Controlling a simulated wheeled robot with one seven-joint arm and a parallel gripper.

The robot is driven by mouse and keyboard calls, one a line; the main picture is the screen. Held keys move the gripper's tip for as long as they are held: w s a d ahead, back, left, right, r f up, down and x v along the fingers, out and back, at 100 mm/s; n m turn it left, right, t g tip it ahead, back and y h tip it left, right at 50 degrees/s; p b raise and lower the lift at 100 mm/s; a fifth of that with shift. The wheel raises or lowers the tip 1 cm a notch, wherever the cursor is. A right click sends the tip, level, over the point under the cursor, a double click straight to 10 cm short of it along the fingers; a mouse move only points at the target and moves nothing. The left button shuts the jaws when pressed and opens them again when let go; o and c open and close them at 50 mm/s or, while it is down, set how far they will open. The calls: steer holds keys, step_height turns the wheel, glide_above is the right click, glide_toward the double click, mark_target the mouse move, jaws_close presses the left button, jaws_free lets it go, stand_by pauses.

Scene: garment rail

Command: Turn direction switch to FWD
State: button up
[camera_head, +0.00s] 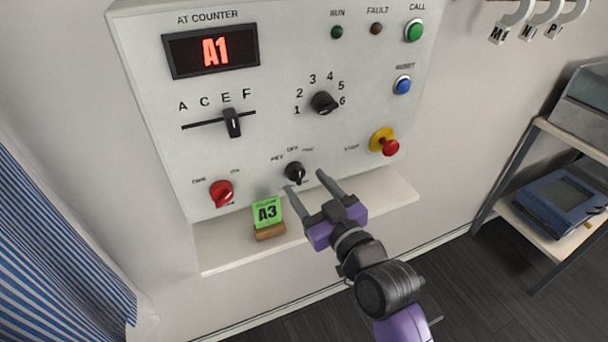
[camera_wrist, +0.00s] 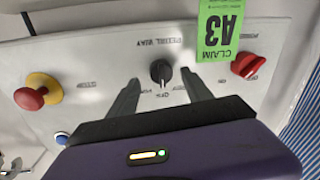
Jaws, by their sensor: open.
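The direction switch is a small black rotary knob (camera_head: 295,172) low on the panel, with REV, OFF and a blurred third label around it. It also shows in the wrist view (camera_wrist: 161,71), where its pale mark appears to face the OFF label. My gripper (camera_head: 304,181) is open and empty, its fingers reaching toward the panel just below and right of the knob in the head view. In the wrist view the open fingertips (camera_wrist: 160,83) lie on either side of the knob, apparently not touching it.
A red knob (camera_head: 221,193) is left of the switch, and a red stop button on yellow (camera_head: 386,142) is right. A green A3 card (camera_head: 267,212) stands in a wooden holder on the shelf (camera_head: 222,250). Above are a slider (camera_head: 232,123) and numbered dial (camera_head: 323,103).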

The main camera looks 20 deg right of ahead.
mark_target(297, 174)
steer(key=shift+w+a, duration=0.2)
steer(key=shift+w, duration=1.25)
steer(key=shift+c, duration=0.5)
jaws_close()
steer(key=m+p, duration=0.1)
steer(key=m, duration=0.2)
steer(key=shift+m, duration=0.4)
steer(key=m+p, duration=0.2)
steer(key=m, duration=0.2)
steer(key=shift+t, duration=0.3)
steer(key=shift+f+m, duration=0.1)
steer(key=shift+m, duration=0.2)
